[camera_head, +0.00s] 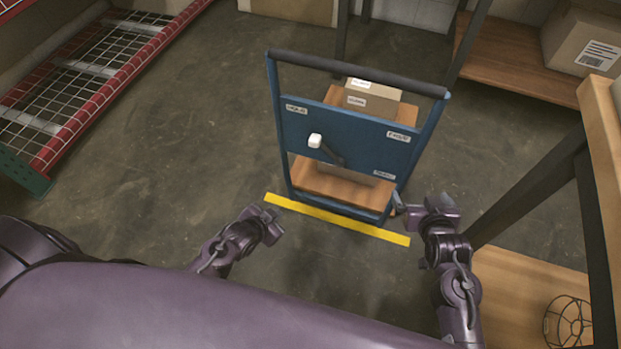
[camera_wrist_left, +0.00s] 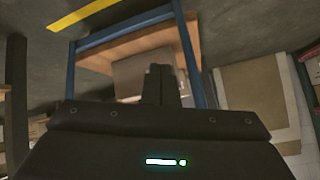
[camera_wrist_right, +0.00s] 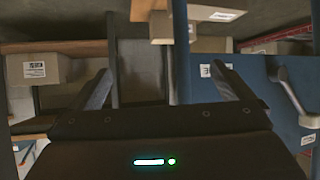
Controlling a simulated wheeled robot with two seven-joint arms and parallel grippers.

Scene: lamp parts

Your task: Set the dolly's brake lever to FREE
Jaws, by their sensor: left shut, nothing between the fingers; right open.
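The dolly has a blue front panel (camera_head: 360,135) below a dark handle bar. A dark brake lever (camera_head: 331,153) on the panel ends in a white knob (camera_head: 315,140) and points up and left, toward the upper-left label (camera_head: 297,109). Two more labels sit at upper right (camera_head: 398,136) and lower right (camera_head: 384,175); their print is too small to read surely. My left gripper (camera_head: 272,222) is shut and empty, low in front of the dolly's left side. My right gripper (camera_head: 418,203) is open and empty beside its lower right; the lever (camera_wrist_right: 292,95) shows in the right wrist view.
Cardboard boxes (camera_head: 372,97) ride on the dolly's wooden shelves. A yellow floor strip (camera_head: 335,219) runs along its front. A red-edged wire rack (camera_head: 90,75) stands at left, and wooden shelving (camera_head: 535,285) with a wire cage (camera_head: 568,322) at right. Floor between rack and dolly is clear.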

